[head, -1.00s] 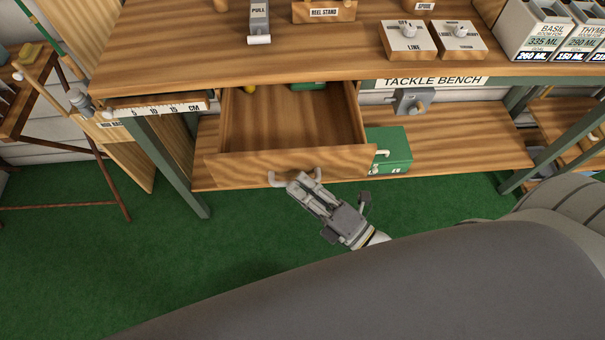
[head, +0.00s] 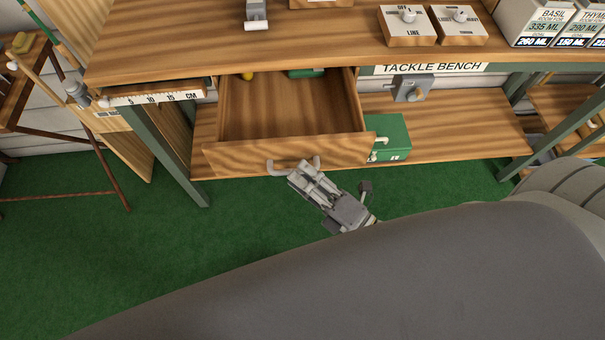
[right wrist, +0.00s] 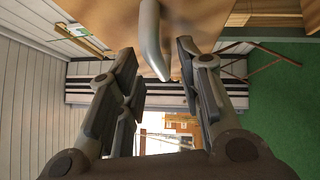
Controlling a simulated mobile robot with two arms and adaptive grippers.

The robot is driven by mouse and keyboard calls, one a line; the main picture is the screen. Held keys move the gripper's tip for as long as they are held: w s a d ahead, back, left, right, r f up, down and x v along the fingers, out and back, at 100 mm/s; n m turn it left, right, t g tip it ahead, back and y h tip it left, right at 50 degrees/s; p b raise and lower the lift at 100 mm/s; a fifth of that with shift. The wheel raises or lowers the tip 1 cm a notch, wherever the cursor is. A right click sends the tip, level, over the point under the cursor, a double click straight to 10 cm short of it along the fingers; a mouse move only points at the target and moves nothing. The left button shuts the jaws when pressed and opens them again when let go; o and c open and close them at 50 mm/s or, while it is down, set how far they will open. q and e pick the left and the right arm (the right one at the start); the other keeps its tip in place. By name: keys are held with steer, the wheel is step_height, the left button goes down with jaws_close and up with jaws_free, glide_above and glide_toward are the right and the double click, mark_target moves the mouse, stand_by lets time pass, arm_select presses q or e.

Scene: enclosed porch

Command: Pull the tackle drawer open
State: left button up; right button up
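The wooden tackle drawer (head: 285,158) stands well out from under the bench, its inside showing from above. Its pale grey bar handle (head: 293,166) is on the front face. My right gripper (head: 308,170) is at the right part of this handle, below the drawer front. In the right wrist view the handle (right wrist: 152,40) lies between the two fingers of the gripper (right wrist: 157,55), with a gap on each side. The fingers are apart and hold nothing. My left gripper is not in view.
The bench top (head: 300,55) overhangs the drawer and carries switch boxes (head: 407,25) and labelled bins (head: 535,25). A yellow item (head: 247,76) and a green item (head: 306,72) show at the drawer's back. A green box (head: 390,138) stands right on the lower shelf. Green floor lies clear in front.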

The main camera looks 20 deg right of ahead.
steer(key=v, duration=1.1)
steer(key=shift+s, duration=0.2)
steer(key=shift+d, duration=0.1)
steer(key=s+d+f+m+g+h, duration=0.1)
steer(key=d+f+m+g+h, duration=0.2)
steer(key=f+m, duration=0.75)
steer(key=s+d+f+m+g+h, duration=0.15)
steer(key=f+m+g+h, duration=0.3)
steer(key=f, duration=1.35)
steer(key=s+d+f+m+g+h, duration=0.1)
steer(key=s+f+m+g+h, duration=0.1)
steer(key=s+f+m+g, duration=0.6)
steer(key=s+f, duration=0.6)
steer(key=f, duration=0.1)
steer(key=shift+s+f+g+p, duration=0.3)
steer(key=shift+f+g+p, duration=0.05)
steer(key=shift+f, duration=0.05)
steer(key=shift+d, duration=0.2)
